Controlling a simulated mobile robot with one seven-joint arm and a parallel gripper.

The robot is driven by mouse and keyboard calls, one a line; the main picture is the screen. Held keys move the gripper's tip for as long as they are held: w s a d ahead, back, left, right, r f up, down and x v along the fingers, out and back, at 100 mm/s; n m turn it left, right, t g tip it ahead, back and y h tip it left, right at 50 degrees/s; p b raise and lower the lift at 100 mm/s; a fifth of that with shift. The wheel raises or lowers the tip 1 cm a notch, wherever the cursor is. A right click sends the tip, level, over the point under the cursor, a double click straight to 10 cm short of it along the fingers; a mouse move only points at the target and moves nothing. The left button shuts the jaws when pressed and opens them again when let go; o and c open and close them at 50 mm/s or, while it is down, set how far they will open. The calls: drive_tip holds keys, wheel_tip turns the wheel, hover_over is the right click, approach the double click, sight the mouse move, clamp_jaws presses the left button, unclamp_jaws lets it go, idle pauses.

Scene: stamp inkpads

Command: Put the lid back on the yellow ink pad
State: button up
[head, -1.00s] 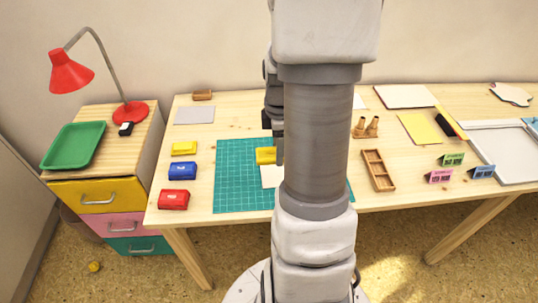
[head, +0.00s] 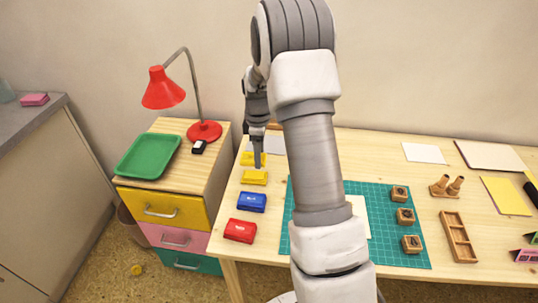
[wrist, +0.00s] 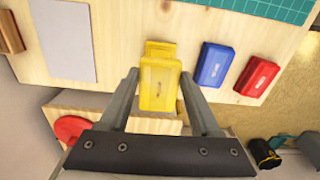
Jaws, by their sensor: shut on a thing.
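My gripper (head: 258,160) is shut on the yellow lid (head: 248,158), which has a small label on top. In the wrist view the lid (wrist: 160,86) sits between the two fingers. The yellow ink pad (head: 254,178) is on the table at its left end, behind the blue pad. In the wrist view, part of the yellow pad (wrist: 160,48) shows past the lid, which hides the rest. The lid appears offset from the pad; I cannot tell whether they touch.
A blue pad (head: 251,202) and a red pad (head: 239,231) stand in front. A green cutting mat (head: 390,252) with several wooden stamps lies to the right. A grey sheet (wrist: 62,40) lies beyond the lid. A red lamp (head: 204,131) stands on the drawer cabinet at left.

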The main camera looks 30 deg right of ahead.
sight(260, 175)
idle(0.4)
drive_tip(key=shift+f+b, duration=1.65)
drive_tip(key=shift+f, duration=1.15)
drive_tip(key=shift+f, duration=0.6)
idle(0.6)
drive_tip(key=o, duration=1.4)
drive_tip(key=shift+r+p, duration=2.4)
drive_tip(key=shift+r, duration=1.15)
